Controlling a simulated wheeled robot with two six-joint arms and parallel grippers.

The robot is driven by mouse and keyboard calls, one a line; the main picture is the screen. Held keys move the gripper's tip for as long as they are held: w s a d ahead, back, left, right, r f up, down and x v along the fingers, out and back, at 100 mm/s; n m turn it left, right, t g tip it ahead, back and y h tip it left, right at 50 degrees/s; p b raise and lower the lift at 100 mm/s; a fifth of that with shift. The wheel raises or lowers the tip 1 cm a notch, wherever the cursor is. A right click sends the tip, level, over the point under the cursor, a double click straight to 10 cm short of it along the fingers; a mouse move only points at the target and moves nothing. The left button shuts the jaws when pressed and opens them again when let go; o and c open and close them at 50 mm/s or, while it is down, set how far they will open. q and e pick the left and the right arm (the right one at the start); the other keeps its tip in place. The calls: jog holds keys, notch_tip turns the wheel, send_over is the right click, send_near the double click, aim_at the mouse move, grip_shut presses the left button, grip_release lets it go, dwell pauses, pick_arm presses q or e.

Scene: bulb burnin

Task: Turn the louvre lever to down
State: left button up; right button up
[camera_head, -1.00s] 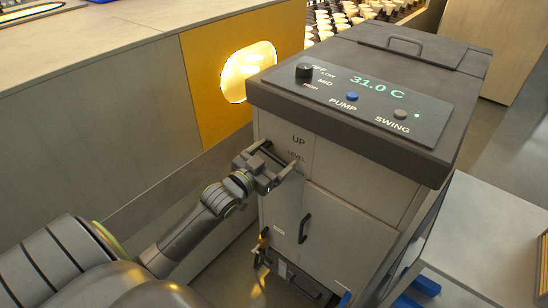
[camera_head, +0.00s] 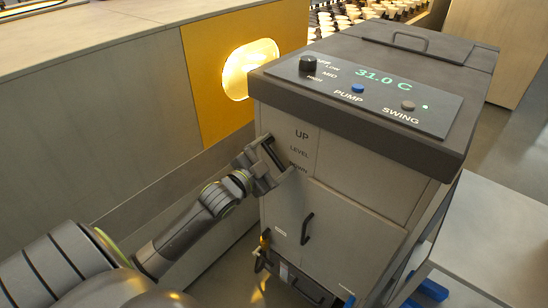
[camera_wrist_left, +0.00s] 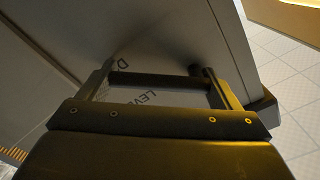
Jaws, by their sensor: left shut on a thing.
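The louvre lever shows as a dark bar (camera_wrist_left: 160,81) between the fingers in the left wrist view. My left gripper (camera_head: 281,155) is at the upper front panel of the grey cabinet (camera_head: 345,165), shut on the lever. It also shows in the left wrist view (camera_wrist_left: 158,72). The UP label (camera_head: 302,134) and the LEVEL label (camera_head: 299,151) are on the panel beside it; the DOWN label (camera_head: 299,168) is small and near the lower finger. The lever slants down to the right in the head view, and its pivot is hidden. My right gripper is not in view.
The cabinet top has a display (camera_head: 383,78), a black knob (camera_head: 308,63), a blue PUMP button (camera_head: 358,87) and a SWING button (camera_head: 408,105). A yellow panel with a lit window (camera_head: 240,75) stands left. A pale table (camera_head: 490,235) is at right. Below is a door handle (camera_head: 307,228).

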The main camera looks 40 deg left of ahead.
pick_arm(q)
jog(key=shift+a+f, duration=0.1)
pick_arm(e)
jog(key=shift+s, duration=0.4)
pick_arm(q)
jog(key=o, duration=1.2)
jog(key=shift+o, duration=0.2)
jog(key=shift+s, duration=0.1)
jog(key=s+a+b, duration=0.1)
jog(key=s, duration=1.6)
jog(key=shift+b, duration=0.35)
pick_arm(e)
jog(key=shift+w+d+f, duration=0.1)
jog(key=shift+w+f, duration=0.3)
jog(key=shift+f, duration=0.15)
pick_arm(q)
jog(key=shift+a, duration=0.1)
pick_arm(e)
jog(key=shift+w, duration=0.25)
